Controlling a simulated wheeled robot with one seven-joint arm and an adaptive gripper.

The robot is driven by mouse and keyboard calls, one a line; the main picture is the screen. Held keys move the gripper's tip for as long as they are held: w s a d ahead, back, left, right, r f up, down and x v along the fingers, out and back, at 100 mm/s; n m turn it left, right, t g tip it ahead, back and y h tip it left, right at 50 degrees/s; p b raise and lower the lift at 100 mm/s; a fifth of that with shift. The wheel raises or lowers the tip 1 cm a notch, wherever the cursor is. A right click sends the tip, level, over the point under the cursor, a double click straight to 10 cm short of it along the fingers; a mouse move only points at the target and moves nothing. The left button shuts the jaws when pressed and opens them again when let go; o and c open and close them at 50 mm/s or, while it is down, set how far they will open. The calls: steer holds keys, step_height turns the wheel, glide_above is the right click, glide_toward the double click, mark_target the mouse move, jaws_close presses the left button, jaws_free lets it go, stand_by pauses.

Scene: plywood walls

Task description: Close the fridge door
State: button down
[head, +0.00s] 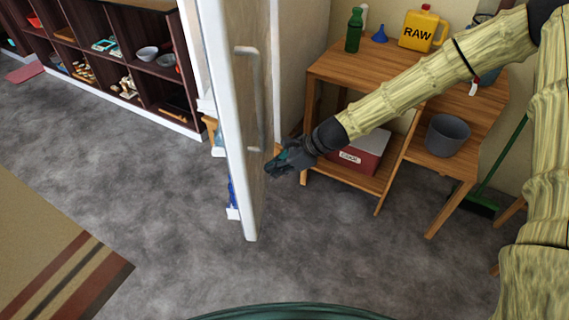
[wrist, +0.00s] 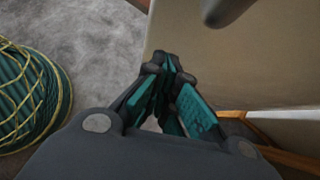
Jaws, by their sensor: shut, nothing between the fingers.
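The fridge door (head: 237,130) stands open in the head view, seen nearly edge-on, with a long vertical handle (head: 253,98) on its outer face. Items on its inner shelves show at its left edge. My gripper (head: 274,168) is at the door's outer face, low and just right of the handle's lower end. In the wrist view my gripper (wrist: 172,62) is shut and empty, its fingertips in front of the beige door face (wrist: 240,65). I cannot tell whether the fingertips touch the door. A dark piece of the handle (wrist: 225,10) shows at the top of the wrist view.
A wooden table (head: 350,72) with a green bottle (head: 354,30) and a yellow RAW jug (head: 422,31) stands at right, a red box (head: 362,154) on its lower shelf. A grey bucket (head: 447,135) is further right. Dark shelving (head: 120,55) lines the left. Grey floor (head: 150,200) is clear left of the door.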

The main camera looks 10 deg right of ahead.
mark_target(250, 175)
steer(key=shift+w+a+f, duration=0.1)
steer(key=shift+w+a, duration=0.1)
steer(key=shift+a, duration=0.85)
steer(key=shift+w+a+f, duration=0.1)
steer(key=shift+w+a, duration=0.1)
steer(key=shift+a, duration=0.85)
steer(key=shift+a, duration=0.1)
